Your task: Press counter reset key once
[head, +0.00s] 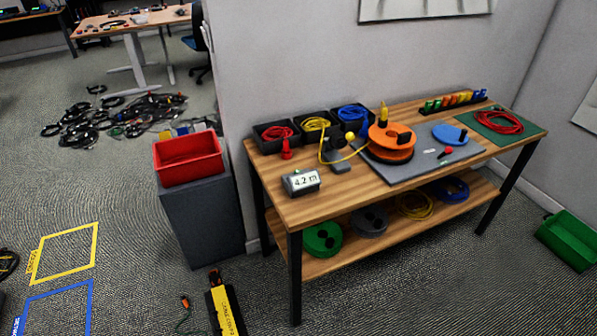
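The counter (301,182) is a small grey box near the front left of the wooden workbench (300,207). Its white display reads "4.2 m" and faces the front. A reset key cannot be made out on it at this size. A yellow cable (345,158) runs from a dark device (338,142) behind the counter towards an orange reel (391,140). Neither of my grippers is in view, so nothing of mine is seen touching the counter.
Black bins of red, yellow and blue cable (353,117) line the bench back. A red upright item (286,150) stands behind the counter. A red crate (188,157) sits on a grey cabinet (202,215) left of the bench. A yellow-black strip (223,308) lies on the floor.

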